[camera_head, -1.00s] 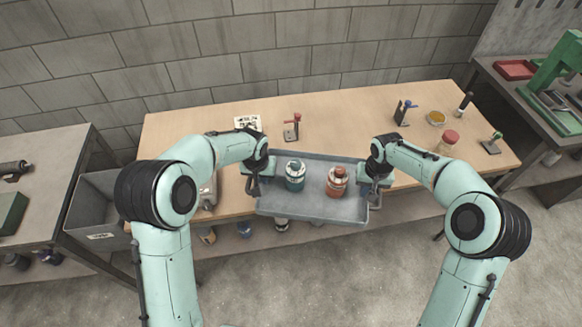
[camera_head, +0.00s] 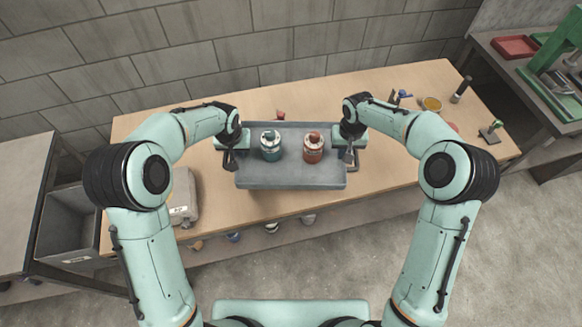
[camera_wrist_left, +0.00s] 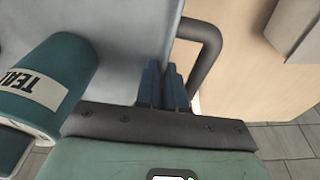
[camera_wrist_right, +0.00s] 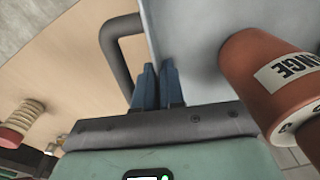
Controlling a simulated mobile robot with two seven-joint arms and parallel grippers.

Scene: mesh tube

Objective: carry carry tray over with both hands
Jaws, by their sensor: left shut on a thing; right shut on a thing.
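The grey carry tray (camera_head: 290,175) is level in front of me in the head view, over the wooden workbench. A teal jar (camera_head: 271,149) and an orange jar (camera_head: 313,150) stand upright on it. My left gripper (camera_head: 231,158) is at the tray's left side, and in the left wrist view its blue fingers (camera_wrist_left: 164,85) are shut at the dark side handle (camera_wrist_left: 207,55). My right gripper (camera_head: 349,155) is at the right side, its fingers (camera_wrist_right: 158,85) shut at the other handle (camera_wrist_right: 112,45). The fingertips partly hide where they meet the handles.
The wooden workbench (camera_head: 245,208) runs along the block wall. A grey bag-like thing (camera_head: 184,195) lies at its left end. A yellow dish (camera_head: 431,104) and a green-handled stamp-like tool (camera_head: 490,132) are at the right. A grey bin (camera_head: 68,222) stands between the benches at left.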

